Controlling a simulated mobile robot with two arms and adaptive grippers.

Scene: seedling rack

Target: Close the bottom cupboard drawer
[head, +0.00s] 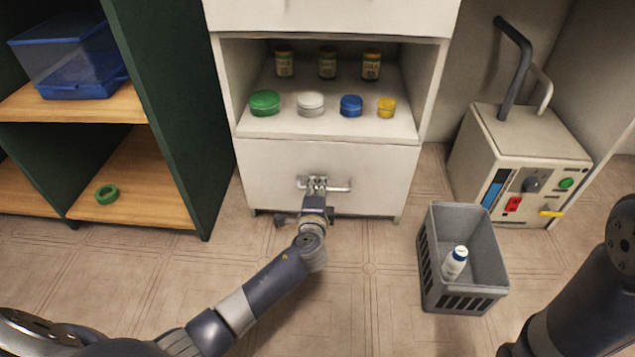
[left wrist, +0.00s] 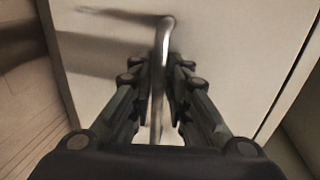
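The bottom drawer (head: 385,180) of the white cupboard has a pale front with a metal bar handle (head: 340,188). Its front looks about flush with the cupboard, and no drawer interior shows; I cannot tell whether a small gap is left. My left gripper (head: 317,185) is at the middle of the handle. In the left wrist view my left gripper (left wrist: 160,75) has its fingers closed in on both sides of the handle bar (left wrist: 167,30), apparently gripping it. My right arm shows at the right edge of the head view; its gripper is out of view.
Jars and coloured tins stand on the open shelf (head: 330,128) above the drawer. A grey crate (head: 432,270) holding a white bottle (head: 455,262) stands on the floor to the right, near a machine (head: 500,145). A green shelf unit (head: 185,120) stands left. Floor before the drawer is otherwise clear.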

